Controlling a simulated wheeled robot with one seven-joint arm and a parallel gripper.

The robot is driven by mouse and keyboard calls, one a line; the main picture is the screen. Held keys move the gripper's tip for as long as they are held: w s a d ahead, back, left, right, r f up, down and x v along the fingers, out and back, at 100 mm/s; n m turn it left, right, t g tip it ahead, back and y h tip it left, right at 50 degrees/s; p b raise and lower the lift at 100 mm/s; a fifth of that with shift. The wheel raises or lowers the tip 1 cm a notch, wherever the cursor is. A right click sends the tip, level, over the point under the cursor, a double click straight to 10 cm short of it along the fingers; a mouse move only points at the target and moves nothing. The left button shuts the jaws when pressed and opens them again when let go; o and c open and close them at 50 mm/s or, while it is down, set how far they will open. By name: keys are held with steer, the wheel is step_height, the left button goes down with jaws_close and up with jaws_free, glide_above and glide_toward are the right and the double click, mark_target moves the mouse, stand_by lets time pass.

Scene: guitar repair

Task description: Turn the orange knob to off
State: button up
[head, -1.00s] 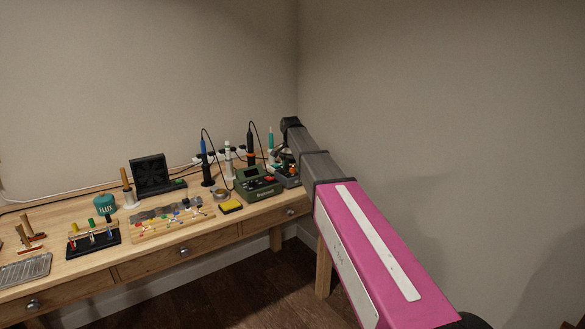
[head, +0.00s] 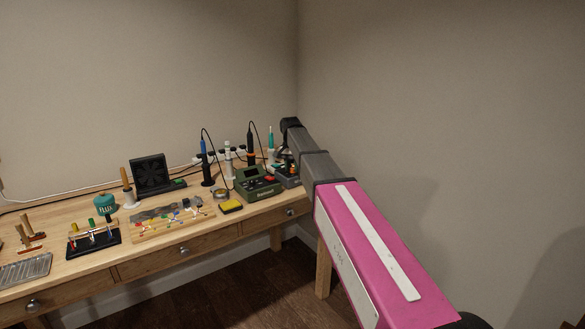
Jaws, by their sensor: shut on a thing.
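A small grey unit (head: 289,181) stands at the right end of the workbench, beside the green soldering station (head: 258,184). A small orange spot that looks like the orange knob (head: 292,170) shows on top of the grey unit. My arm reaches in from the right, and my gripper (head: 284,157) points down at this unit. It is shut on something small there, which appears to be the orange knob. The fingertips are small and dark, and the arm partly hides the unit. I cannot read the knob's setting.
Soldering irons in stands (head: 207,170) stand behind the stations. Walls close off the right corner.

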steer(key=n, duration=0.5)
steer(key=shift+n, duration=2.3)
steer(key=shift+t, duration=0.3)
steer(key=o, duration=0.9)
steer(key=shift+r, duration=0.1)
steer(key=r, duration=1)
steer(key=shift+s+a+r, duration=0.2)
steer(key=shift+a+r, duration=0.1)
